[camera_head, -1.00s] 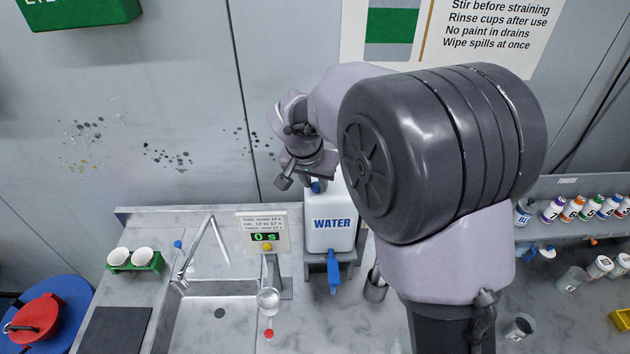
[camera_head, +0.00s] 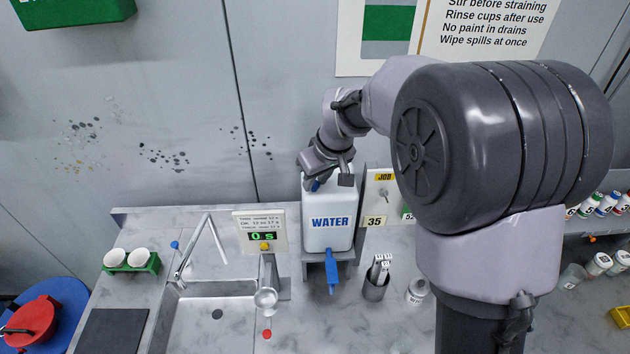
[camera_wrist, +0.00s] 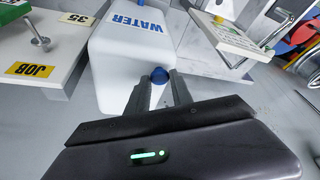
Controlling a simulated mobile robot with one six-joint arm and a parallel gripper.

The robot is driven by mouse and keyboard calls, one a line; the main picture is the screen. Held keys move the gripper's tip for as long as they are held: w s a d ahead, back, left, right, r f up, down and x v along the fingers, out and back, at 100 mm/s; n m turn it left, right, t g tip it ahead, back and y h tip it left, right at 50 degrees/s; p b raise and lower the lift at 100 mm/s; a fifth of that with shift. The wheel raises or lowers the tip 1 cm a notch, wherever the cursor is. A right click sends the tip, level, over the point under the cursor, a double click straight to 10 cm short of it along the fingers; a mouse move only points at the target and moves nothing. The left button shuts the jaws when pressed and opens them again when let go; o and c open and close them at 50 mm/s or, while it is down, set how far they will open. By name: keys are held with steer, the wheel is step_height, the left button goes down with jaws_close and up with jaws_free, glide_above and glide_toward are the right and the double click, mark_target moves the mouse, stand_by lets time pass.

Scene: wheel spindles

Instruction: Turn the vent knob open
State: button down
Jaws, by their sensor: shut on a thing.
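In the wrist view the knob (camera_wrist: 159,75) is a round blue piece between the fingertips of my gripper (camera_wrist: 160,82). The fingers are shut on it, one on each side. The knob's turn angle cannot be told. The container (camera_wrist: 122,60) also shows in the wrist view. A blue tap (camera_head: 332,270) is low on its front.
A timer box (camera_head: 260,232) reading 0 s and a sink (camera_head: 215,325) with a tap are at left. A JOB panel (camera_head: 378,197) stands close right of the container. A cup of brushes (camera_head: 376,285) is in front.

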steer(key=n, duration=0.2)
steer(key=n+g+y+b, duration=0.1)
steer(key=n, duration=0.1)
steer(key=shift+w+d+n, duration=0.15)
steer(key=shift+w+n, duration=0.05)
steer(key=shift+n, duration=0.1)
steer(key=shift+n+g+y, duration=0.5)
steer(key=shift+n+g, duration=0.1)
steer(key=shift+n, duration=1.2)
steer(key=c, duration=1.1)
jaws_free()
steer(key=shift+c, duration=0.2)
steer(key=p+v, duration=0.2)
steer(key=v, duration=1.5)
steer(key=shift+r, duration=0.2)
